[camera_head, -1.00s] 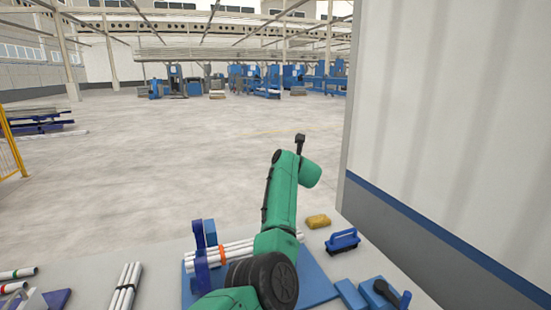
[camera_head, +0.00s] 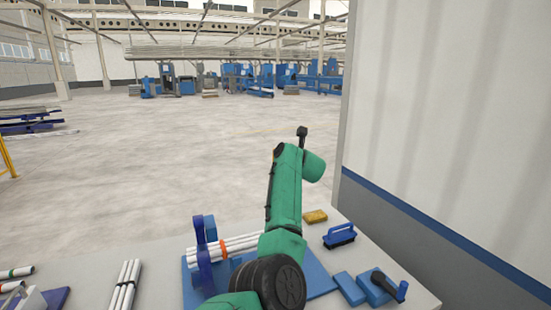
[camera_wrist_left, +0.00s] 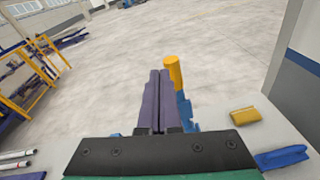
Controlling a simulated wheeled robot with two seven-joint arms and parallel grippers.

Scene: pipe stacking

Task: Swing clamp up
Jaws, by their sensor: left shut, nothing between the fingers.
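A blue clamp frame (camera_head: 200,235) stands upright at the left end of the blue base (camera_head: 318,283). White pipes (camera_head: 240,241) with an orange-red band lie at the frame and run right behind my green arm. In the left wrist view, my left gripper (camera_wrist_left: 157,73) has its purple fingers together with nothing between them. A yellow cylinder (camera_wrist_left: 174,73), looking like a handle, stands just right of the fingertips with a blue part (camera_wrist_left: 184,108) below it. I cannot tell whether the fingers touch it. In the head view the arm hides the gripper and this handle. My right gripper is not in view.
A yellow sponge (camera_head: 316,216), a blue brush (camera_head: 340,235) and a blue piece with a black handle (camera_head: 378,287) lie right on the table. White pipes (camera_head: 125,285) lie left of the base. A wall (camera_head: 450,130) stands close at right.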

